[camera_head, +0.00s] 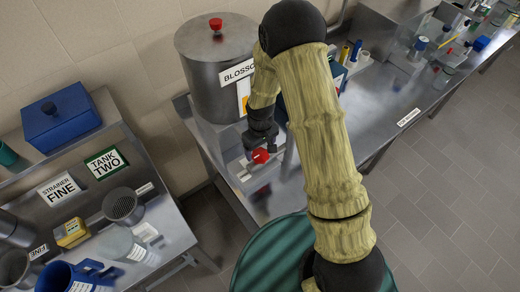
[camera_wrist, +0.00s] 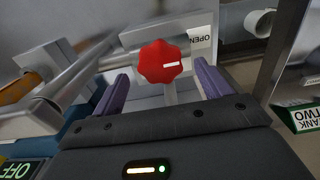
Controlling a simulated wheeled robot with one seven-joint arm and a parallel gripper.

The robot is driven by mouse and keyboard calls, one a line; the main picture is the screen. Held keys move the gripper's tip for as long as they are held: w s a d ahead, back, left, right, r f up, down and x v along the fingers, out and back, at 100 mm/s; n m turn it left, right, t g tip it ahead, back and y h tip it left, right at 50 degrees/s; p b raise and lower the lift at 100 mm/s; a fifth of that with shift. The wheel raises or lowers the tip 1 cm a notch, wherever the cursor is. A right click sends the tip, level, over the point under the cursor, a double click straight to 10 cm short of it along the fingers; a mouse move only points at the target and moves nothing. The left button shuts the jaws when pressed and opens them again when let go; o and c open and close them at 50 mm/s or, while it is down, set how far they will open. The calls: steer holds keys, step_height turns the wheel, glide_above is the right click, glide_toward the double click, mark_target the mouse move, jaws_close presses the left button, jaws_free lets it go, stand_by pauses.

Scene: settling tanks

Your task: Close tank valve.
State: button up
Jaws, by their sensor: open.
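The tank valve's red lobed knob (camera_wrist: 160,62) has a white line on its face. In the wrist view the line points right, toward a plate marked OPEN (camera_wrist: 199,38), shown upside down. My gripper (camera_wrist: 163,80) is open, with one purple finger on each side of the knob's lower part; I cannot tell whether either touches it. In the head view the red knob (camera_head: 260,156) sits low in front of the steel tank (camera_head: 205,85), labelled BLOSSO and partly hidden by my arm. My gripper (camera_head: 262,134) is right at the knob there.
A side bench at left holds a blue box (camera_head: 60,118), a FINE strainer sign (camera_head: 60,189), a TANK TWO sign (camera_head: 106,162), a steel strainer cup (camera_head: 123,206) and a blue jug (camera_head: 75,277). A long steel counter (camera_head: 400,95) with bottles runs right. The tiled floor (camera_head: 450,190) is clear.

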mark_target(260, 156)
steer(key=shift+f+p, duration=0.3)
steer(key=shift+f, duration=1)
steer(key=c, duration=1)
